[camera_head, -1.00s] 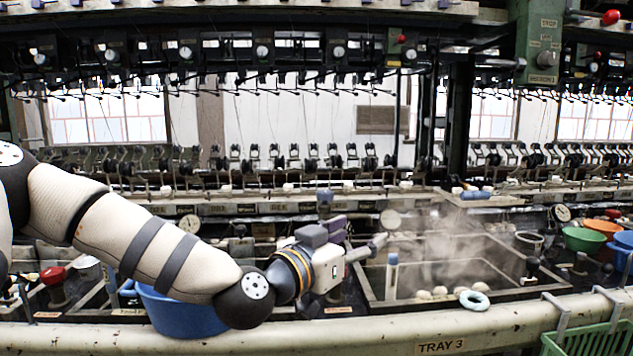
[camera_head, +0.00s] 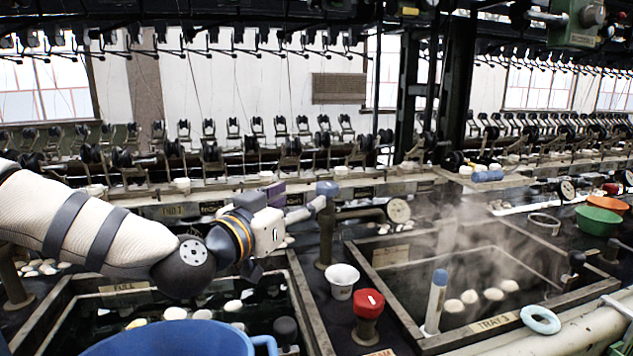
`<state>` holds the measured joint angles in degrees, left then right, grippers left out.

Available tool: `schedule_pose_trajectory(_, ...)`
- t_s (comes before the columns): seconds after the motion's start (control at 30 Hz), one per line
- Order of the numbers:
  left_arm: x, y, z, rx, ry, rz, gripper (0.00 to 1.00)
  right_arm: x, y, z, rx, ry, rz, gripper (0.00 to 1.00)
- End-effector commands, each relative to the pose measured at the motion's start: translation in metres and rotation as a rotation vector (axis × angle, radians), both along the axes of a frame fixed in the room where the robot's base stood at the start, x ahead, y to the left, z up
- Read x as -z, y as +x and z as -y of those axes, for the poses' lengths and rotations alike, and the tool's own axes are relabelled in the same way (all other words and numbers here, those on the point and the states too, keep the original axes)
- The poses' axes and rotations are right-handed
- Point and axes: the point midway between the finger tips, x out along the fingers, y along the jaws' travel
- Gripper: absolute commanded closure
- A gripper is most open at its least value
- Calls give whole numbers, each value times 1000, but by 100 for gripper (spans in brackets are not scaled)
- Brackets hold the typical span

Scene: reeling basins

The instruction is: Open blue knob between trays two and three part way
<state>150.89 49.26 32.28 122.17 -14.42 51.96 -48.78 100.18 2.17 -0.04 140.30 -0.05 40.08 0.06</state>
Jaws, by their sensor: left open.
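The blue knob (camera_head: 327,188) tops a dark upright post between two steaming or water-filled trays. My left gripper (camera_head: 308,208) comes in from the left, its jaws open at the knob's left side. Its fingertips overlap the knob and upper post in the picture; I cannot tell if they touch. Tray three (camera_head: 493,322), labelled TRAY 3, is on the right, with pale cocoons in steaming water. The tray on the left (camera_head: 310,318), likely tray two, holds pale cocoons and is partly hidden by my arm and a blue basin. My right gripper is not in view.
A white cup (camera_head: 342,280) and a red knob (camera_head: 368,303) stand in front of the post. A round gauge (camera_head: 398,211) is just right of it. The blue basin (camera_head: 170,340) sits at the front left. A blue-capped tube (camera_head: 436,300) stands in tray three.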

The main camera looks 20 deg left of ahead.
Motion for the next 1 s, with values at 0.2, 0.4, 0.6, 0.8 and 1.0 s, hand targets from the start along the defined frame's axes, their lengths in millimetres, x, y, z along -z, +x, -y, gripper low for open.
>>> schedule_pose_trajectory(0.2, 9, 54, 10, -1, 1, -9, 43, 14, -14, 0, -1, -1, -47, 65)
schedule_pose_trajectory(0.4, 6, 95, 18, -1, -1, -6, 43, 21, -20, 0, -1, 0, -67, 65)
schedule_pose_trajectory(0.6, 3, 109, 21, -1, -1, -3, 43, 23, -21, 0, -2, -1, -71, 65)
schedule_pose_trajectory(0.8, 1, 109, 21, -1, -2, -2, 43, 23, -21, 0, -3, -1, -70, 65)
schedule_pose_trajectory(1.0, 2, 109, 21, -1, -2, -2, 86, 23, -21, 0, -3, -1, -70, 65)
